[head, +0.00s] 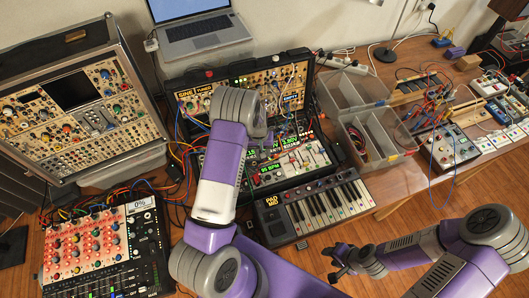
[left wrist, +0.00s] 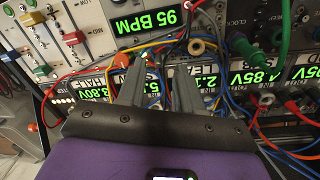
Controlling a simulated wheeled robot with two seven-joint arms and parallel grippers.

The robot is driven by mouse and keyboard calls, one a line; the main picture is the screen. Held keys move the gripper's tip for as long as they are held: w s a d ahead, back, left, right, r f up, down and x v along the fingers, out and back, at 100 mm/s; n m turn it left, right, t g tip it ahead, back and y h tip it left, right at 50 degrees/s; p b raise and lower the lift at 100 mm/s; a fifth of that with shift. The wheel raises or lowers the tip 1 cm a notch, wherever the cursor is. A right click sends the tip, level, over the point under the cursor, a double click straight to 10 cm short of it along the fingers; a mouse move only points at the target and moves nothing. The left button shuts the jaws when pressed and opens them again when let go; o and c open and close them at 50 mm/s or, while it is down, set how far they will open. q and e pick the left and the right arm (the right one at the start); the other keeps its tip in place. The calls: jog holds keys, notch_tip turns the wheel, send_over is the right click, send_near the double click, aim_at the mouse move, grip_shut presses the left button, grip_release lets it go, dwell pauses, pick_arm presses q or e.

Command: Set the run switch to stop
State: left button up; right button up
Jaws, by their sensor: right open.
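I cannot make out a labelled run switch in either view. The middle synth case (head: 308,84) has patch cables, sliders and green displays, partly hidden behind my left arm. In the left wrist view, its panel shows a green "95 BPM" display (left wrist: 137,23), with slider caps and small controls at the upper left. My left gripper (left wrist: 162,72) is close in front of the panel, below that display, its two fingers apart among cables; no switch shows clearly between them.
A small keyboard (head: 316,207) stands before the middle case. A large synth case (head: 80,108) and a mixer (head: 105,249) are at the left. Clear bins (head: 376,136) and pedals stand at the right. Loose cables cross the panel around my left fingers.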

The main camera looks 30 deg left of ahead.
pick_arm(q)
jog(key=shift+w+f, duration=0.2)
jog(key=shift+f, duration=0.5)
jog(key=shift+d+f, duration=0.1)
jog(key=shift+f, duration=0.2)
jog(key=shift+s+f, duration=0.1)
jog(key=shift+c, duration=0.2)
grip_shut()
